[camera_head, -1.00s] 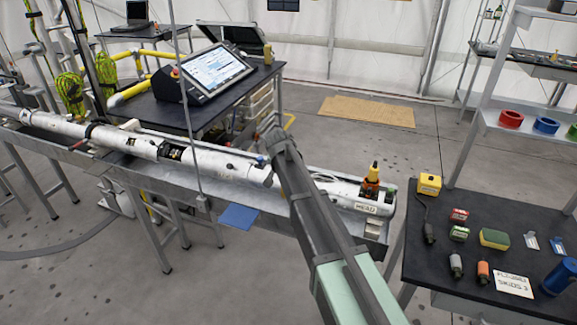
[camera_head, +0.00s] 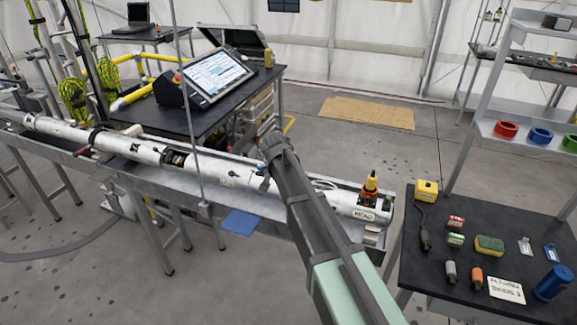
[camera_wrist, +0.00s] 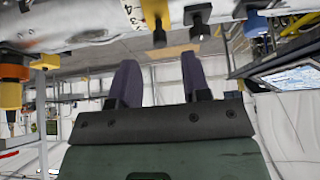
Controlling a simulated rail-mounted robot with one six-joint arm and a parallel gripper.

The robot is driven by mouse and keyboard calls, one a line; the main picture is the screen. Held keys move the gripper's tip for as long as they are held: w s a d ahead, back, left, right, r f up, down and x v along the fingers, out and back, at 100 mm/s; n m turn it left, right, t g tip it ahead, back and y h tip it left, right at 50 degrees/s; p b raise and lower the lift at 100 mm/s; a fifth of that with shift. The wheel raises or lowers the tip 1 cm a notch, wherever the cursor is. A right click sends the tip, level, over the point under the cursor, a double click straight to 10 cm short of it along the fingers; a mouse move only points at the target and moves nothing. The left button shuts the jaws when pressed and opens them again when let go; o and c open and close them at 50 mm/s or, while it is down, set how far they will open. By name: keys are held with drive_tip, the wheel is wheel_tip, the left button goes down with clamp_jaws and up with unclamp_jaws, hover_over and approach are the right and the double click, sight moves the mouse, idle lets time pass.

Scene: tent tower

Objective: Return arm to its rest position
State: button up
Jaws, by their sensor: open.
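My gripper (camera_wrist: 160,84) is open in the wrist view, with two dark fingers apart and nothing between them. In the head view my arm reaches from the bottom edge up to the long white cylindrical instrument (camera_head: 225,168), and its end is in front of it. The fingers are not clearly visible there. In the wrist view the white instrument (camera_wrist: 60,22) spans the top, close to the fingers, with dark knobs (camera_wrist: 198,22) hanging into view. An orange and black fitting (camera_head: 370,188) stands upright on the instrument's right end.
The instrument lies in a long metal trough (camera_head: 165,180). A dark table (camera_head: 440,262) at right holds a yellow box (camera_head: 426,190), a sponge (camera_head: 489,245), a blue cylinder (camera_head: 553,282) and small parts. A tilted monitor (camera_head: 218,75) stands behind. A thin vertical pole (camera_head: 188,110) crosses the trough.

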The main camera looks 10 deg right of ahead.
drive_tip(key=p+v, duration=0.3)
drive_tip(key=v, duration=0.2)
drive_tip(key=shift+s+a+r, duration=0.1)
drive_tip(key=shift+s+r, duration=0.05)
drive_tip(key=shift+r, duration=0.2)
drive_tip(key=s+d+f+n+g+y+b, duration=0.1)
drive_tip(key=s+d+f+n+g+b, duration=0.1)
drive_tip(key=s, duration=0.8)
drive_tip(key=s+d+f+n+g+y+b, duration=0.1)
drive_tip(key=s+f, duration=0.3)
drive_tip(key=s, duration=0.5)
drive_tip(key=s+d+f+n+g+y+b, duration=0.1)
drive_tip(key=s+d+f+n+g+b, duration=0.1)
drive_tip(key=s, duration=0.8)
drive_tip(key=shift+s+d+f+n+g+b, duration=0.35)
drive_tip(key=shift+d+f+n+b, duration=0.2)
drive_tip(key=shift+b, duration=0.1)
drive_tip(key=shift+o, duration=0.2)
